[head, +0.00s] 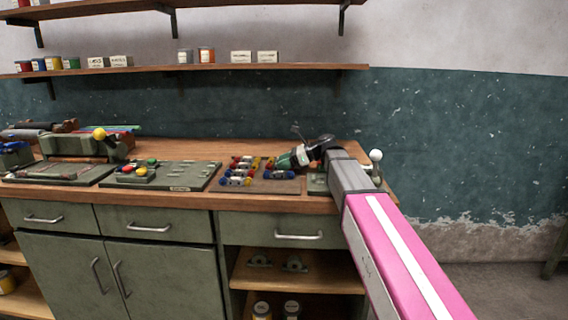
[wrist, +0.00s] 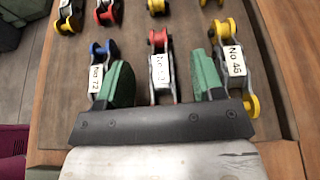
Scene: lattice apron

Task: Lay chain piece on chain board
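Several chain pieces with coloured rollers lie in rows on a brown board (head: 288,187). In the wrist view, a grey chain piece with a red roller and a white label (wrist: 160,68) lies between the two green fingers of my gripper (wrist: 162,80). Its number is hard to read. The fingers are apart, with a gap on each side of it. My gripper also shows in the head view (head: 296,158), low over the right part of the board. A flat green board with a label (head: 190,180) lies to the left; I cannot tell whether it is the chain board.
Beside my fingers lie a blue-roller piece labelled No 72 (wrist: 97,70) on the left and a yellow-roller piece labelled No 46 (wrist: 235,62) on the right, both close. A green fixture with a yellow ball (head: 85,145) stands farther left. Shelves (head: 180,68) hang above.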

